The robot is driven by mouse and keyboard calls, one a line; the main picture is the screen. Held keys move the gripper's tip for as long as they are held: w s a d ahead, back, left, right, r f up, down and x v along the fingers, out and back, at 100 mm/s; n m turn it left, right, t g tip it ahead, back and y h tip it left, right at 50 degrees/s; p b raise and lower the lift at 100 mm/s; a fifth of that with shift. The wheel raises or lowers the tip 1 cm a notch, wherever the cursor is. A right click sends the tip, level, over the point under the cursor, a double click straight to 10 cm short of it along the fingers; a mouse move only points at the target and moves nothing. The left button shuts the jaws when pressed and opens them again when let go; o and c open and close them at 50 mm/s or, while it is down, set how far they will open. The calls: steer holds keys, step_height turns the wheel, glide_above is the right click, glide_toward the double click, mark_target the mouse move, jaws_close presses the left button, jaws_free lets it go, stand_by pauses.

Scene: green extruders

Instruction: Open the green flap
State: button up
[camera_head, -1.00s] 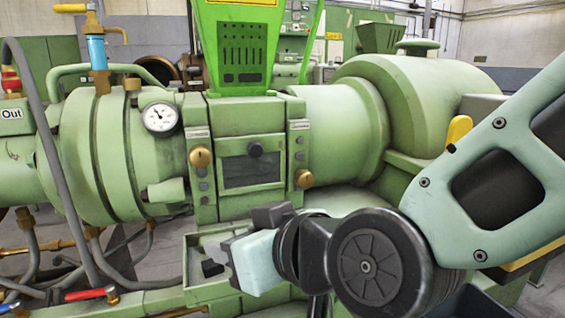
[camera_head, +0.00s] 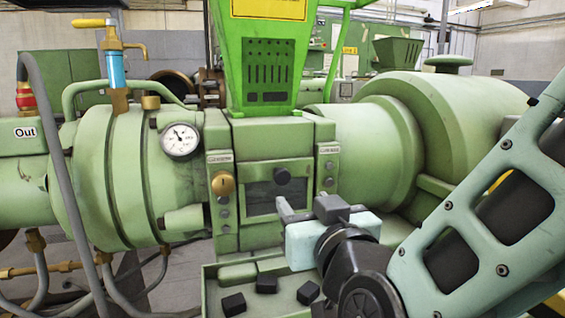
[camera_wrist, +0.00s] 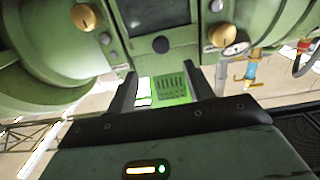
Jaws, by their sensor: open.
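The green flap (camera_head: 261,204) is a panel with a dark window and a round black knob (camera_head: 283,176) on the front of the green extruder. It looks closed. In the wrist view the flap's window (camera_wrist: 153,14) and black knob (camera_wrist: 161,45) show upside down, just beyond the fingers. My gripper (camera_head: 300,208) is in front of the flap's lower right, a little below the knob in the head view. In the wrist view my gripper (camera_wrist: 163,88) has its fingers apart with nothing between them. The knob appears roughly centred between them and apart from the fingertips.
Brass knobs flank the flap; one (camera_head: 223,184) is at its left. A bright green hopper (camera_head: 268,65) stands above. A pressure gauge (camera_head: 181,140) is at the left. Below, a green tray (camera_head: 212,290) holds several small black blocks. Hoses and pipes fill the lower left.

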mark_target(283, 180)
steer(key=shift+w+a+r+p, duration=0.2)
steer(key=shift+w+p, duration=0.4)
steer(key=shift+p, duration=2.1)
steer(key=shift+w+p, duration=0.1)
steer(key=shift+p, duration=0.5)
steer(key=p+x, duration=0.1)
steer(key=x, duration=1)
steer(key=shift+w+a+f+p, duration=0.2)
steer(key=shift+w+f+p, duration=0.05)
steer(key=shift+p, duration=0.15)
jaws_close()
